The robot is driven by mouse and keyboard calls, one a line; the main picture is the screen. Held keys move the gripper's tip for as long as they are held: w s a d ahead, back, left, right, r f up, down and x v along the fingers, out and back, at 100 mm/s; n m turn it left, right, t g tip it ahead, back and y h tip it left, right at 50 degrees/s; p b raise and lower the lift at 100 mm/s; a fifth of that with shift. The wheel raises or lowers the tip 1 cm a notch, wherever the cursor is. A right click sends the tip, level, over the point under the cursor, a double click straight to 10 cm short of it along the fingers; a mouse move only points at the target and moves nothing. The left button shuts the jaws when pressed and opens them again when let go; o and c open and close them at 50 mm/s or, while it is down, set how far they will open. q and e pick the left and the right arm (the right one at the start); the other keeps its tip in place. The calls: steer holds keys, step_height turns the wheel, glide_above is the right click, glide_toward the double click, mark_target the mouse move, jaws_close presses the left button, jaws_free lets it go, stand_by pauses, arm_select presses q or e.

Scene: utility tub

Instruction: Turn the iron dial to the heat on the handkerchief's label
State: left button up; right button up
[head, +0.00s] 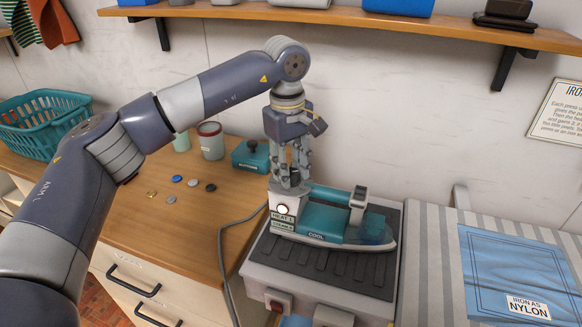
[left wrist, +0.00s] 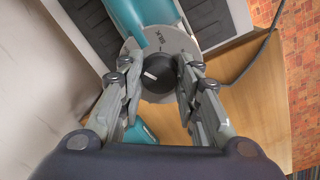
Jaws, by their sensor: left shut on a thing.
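The teal and white iron (head: 330,222) lies on a ribbed dark rest, with "COOL" on its side and a small "HEAT" panel at its heel. The iron's black dial (left wrist: 160,74), with a white pointer mark, sits on a grey disc in the left wrist view. My left gripper (head: 290,184) is over the iron's heel, its fingers closed on both sides of the dial (left wrist: 160,84). My right gripper is not in view.
A printed sign (head: 560,112) hangs on the wall, partly cut off. A grey cord (head: 222,262) runs down beside the iron rest (head: 380,270). A teal box (head: 250,157), a jar (head: 211,142) and several small discs stand on the wooden counter. A shelf (head: 400,22) crosses above.

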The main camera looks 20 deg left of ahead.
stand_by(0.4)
arm_select(q)
steer(key=o, duration=1.1)
steer(key=r, duration=1.2)
steer(key=shift+s+a, duration=0.2)
steer(key=shift+s, duration=0.05)
